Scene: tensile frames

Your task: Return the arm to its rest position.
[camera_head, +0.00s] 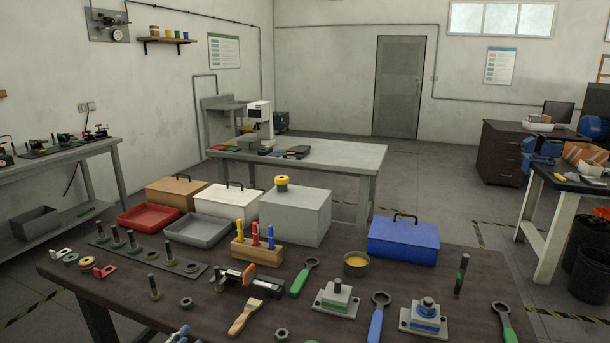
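Neither of my arms nor grippers shows in the head view. The dark workbench (330,262) fills the lower part of the picture, with tools and parts spread over it. I cannot tell from this view where either arm is or whether a gripper holds anything.
A grey table (345,158) stands behind.

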